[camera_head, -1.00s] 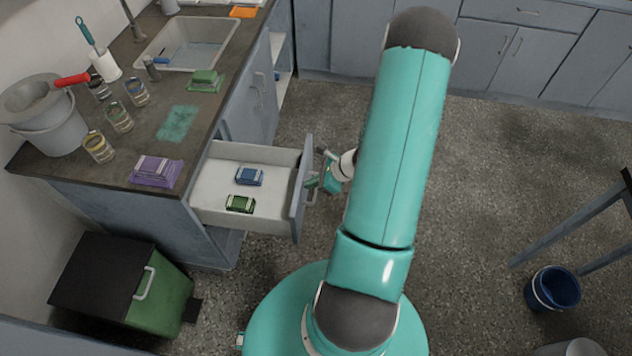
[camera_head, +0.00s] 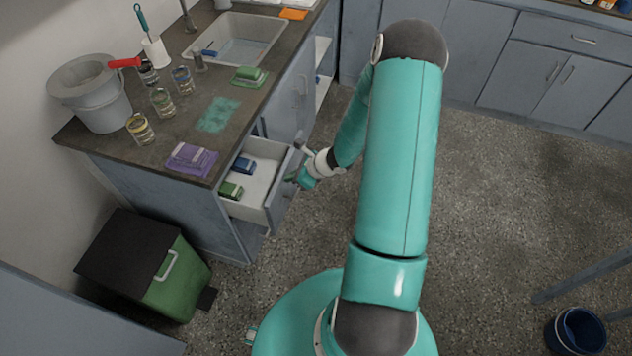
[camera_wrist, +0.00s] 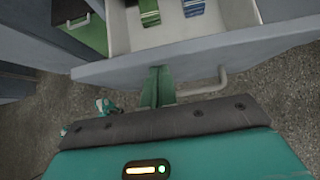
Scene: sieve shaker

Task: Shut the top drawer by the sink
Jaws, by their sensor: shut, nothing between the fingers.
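The top drawer (camera_head: 262,188) by the sink (camera_head: 236,41) stands partly open, sticking out from the counter cabinet. Inside it lie a blue packet (camera_head: 243,165) and a green packet (camera_head: 230,190). My gripper (camera_head: 296,177) is at the outer side of the drawer front. In the wrist view, my gripper (camera_wrist: 158,72) has its fingers together with nothing between them. Their tips are at the drawer front (camera_wrist: 120,68), beside its bar handle (camera_wrist: 212,86); the fingers are not around the handle. The head view does not show the contact clearly.
A counter (camera_head: 200,150) above the drawer holds several glass jars, a grey bucket (camera_head: 92,95), a purple cloth stack (camera_head: 190,158) and a green sponge (camera_head: 249,77). A green bin with a black lid (camera_head: 130,252) stands left on the floor. A blue bucket (camera_head: 575,330) stands lower right.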

